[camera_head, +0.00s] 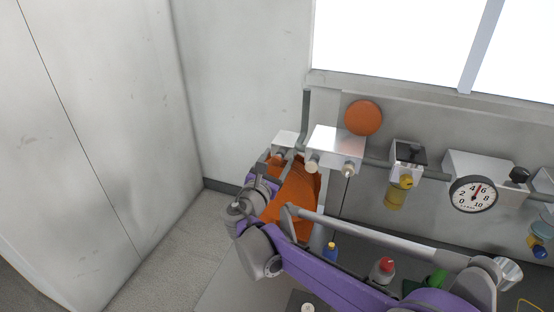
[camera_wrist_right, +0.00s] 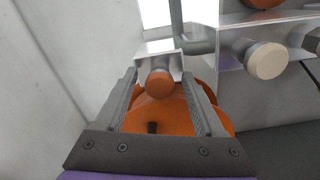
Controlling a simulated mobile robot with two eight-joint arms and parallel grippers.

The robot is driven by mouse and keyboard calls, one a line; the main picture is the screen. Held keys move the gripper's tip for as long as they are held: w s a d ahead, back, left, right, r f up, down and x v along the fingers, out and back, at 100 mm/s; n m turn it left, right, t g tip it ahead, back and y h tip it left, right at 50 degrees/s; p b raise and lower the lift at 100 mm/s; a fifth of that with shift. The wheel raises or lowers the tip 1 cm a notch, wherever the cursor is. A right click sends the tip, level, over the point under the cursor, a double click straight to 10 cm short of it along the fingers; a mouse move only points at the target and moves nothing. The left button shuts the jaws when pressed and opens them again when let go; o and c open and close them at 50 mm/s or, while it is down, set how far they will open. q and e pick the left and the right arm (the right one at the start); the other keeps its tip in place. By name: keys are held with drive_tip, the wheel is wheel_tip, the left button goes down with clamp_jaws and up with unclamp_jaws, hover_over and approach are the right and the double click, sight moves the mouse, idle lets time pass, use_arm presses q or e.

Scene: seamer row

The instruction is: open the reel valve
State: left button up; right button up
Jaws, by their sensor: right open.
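The reel valve appears to be the small white block (camera_head: 286,139) with a round orange-brown knob, on the wall pipe above the orange reel (camera_head: 298,200). In the right wrist view, the knob (camera_wrist_right: 160,83) faces me on the front of the white block (camera_wrist_right: 158,47). My right gripper (camera_head: 274,167) is open just in front of it. Its two fingers stand left and right of the knob with gaps on both sides, and it holds nothing. The orange reel (camera_wrist_right: 170,115) shows behind and below the fingers. My left gripper is not in view.
A larger white block (camera_head: 335,146) with two pale knobs sits right beside the valve. An orange disc (camera_head: 363,118) is above it. A yellow filter unit (camera_head: 396,193) and a gauge (camera_head: 473,194) are farther right. A bare wall (camera_head: 100,130) closes off the left.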

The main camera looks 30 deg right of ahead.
drive_tip(key=shift+w+d, duration=0.1)
drive_tip(key=shift+w, duration=0.05)
clamp_jaws()
idle(1.4)
